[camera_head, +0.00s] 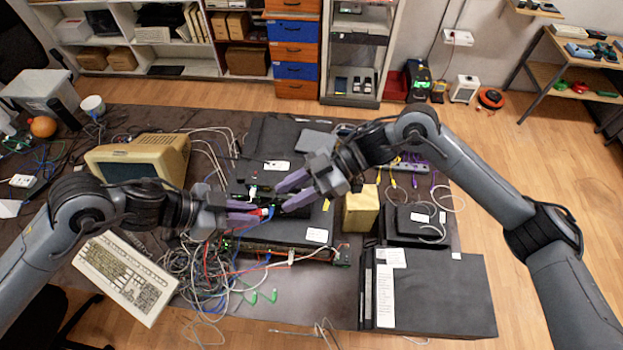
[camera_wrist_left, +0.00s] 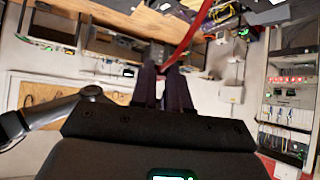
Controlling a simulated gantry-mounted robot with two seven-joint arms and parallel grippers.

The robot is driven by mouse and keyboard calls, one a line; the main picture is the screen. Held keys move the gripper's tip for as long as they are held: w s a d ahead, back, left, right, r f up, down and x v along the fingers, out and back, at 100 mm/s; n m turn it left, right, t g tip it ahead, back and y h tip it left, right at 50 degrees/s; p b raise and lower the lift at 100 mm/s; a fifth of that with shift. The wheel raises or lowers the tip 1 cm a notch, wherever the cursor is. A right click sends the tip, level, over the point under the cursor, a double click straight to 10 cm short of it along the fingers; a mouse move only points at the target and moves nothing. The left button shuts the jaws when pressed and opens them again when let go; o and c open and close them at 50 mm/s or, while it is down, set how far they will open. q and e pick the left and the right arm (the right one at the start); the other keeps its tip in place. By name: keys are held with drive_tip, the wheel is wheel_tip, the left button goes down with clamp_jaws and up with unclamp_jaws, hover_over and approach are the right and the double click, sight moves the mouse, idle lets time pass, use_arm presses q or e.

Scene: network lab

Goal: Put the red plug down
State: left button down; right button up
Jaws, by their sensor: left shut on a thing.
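The red plug (camera_head: 264,212) shows as a small red spot at the tips of my left gripper (camera_head: 257,211), over the dark equipment in the middle of the table. My left gripper is shut on it. In the left wrist view, a red cable (camera_wrist_left: 187,45) runs up and right from between the left gripper's fingertips (camera_wrist_left: 164,70); the plug body is mostly hidden there. My right gripper (camera_head: 284,197) comes in from the right with its purple fingers apart, close to the left fingertips. Something small and blue shows beside the red plug; I cannot tell what it is.
A heap of tangled cables (camera_head: 190,262) lies left of the equipment. A keyboard (camera_head: 126,275) and a beige monitor (camera_head: 140,160) stand to the left. A yellow box (camera_head: 361,209) and a large black case (camera_head: 440,292) stand to the right.

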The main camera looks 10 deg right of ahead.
sight(260, 212)
drive_tip(key=shift+x, duration=2.3)
clamp_jaws()
use_arm(q)
drive_tip(key=c, duration=1)
unclamp_jaws()
drive_tip(key=shift+c, duration=0.2)
